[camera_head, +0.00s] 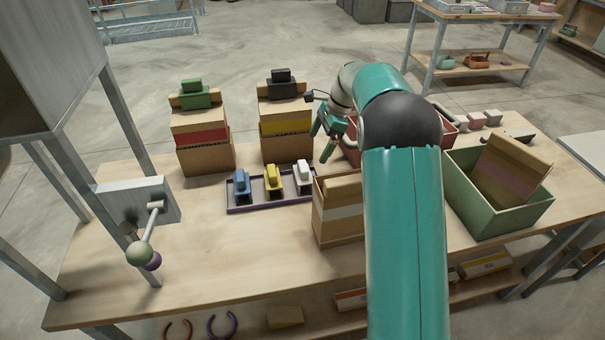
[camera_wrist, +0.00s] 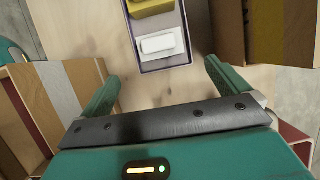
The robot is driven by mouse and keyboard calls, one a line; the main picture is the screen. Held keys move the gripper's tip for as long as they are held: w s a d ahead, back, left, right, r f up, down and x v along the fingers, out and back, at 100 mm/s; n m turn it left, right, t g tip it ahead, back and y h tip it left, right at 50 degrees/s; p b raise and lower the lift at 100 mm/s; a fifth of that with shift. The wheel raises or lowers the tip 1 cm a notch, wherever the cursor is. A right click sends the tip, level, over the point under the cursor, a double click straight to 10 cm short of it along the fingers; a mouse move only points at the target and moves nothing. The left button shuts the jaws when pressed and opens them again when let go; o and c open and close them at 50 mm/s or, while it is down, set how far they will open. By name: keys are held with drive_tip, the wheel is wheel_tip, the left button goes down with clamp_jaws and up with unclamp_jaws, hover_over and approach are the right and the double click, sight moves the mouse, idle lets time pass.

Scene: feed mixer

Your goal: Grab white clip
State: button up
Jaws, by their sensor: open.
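The white clip (camera_head: 304,173) stands at the right end of a shallow purple-rimmed tray (camera_head: 270,207), beside a yellow clip (camera_head: 273,178) and a blue clip (camera_head: 241,182). In the wrist view the white clip (camera_wrist: 161,43) lies ahead, centred between my fingers but beyond their tips, with part of the yellow clip (camera_wrist: 151,7) above it. My gripper (camera_head: 326,139) is above the table, behind and right of the white clip. It also shows in the wrist view (camera_wrist: 160,78), with fingers spread and nothing between them.
Bags with a green clip (camera_head: 195,93) and a black clip (camera_head: 281,83) stand behind the tray. A white-striped bag (camera_head: 341,212) stands close in front on the right. A green bin (camera_head: 500,214) holds another bag. A lever (camera_head: 149,228) is at left.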

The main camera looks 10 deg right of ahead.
sight(301, 175)
drive_tip(key=x, duration=0.8)
drive_tip(key=shift+f, duration=0.1)
drive_tip(key=shift+a+x, duration=0.25)
drive_tip(key=shift+x, duration=2.5)
drive_tip(key=c, duration=0.9)
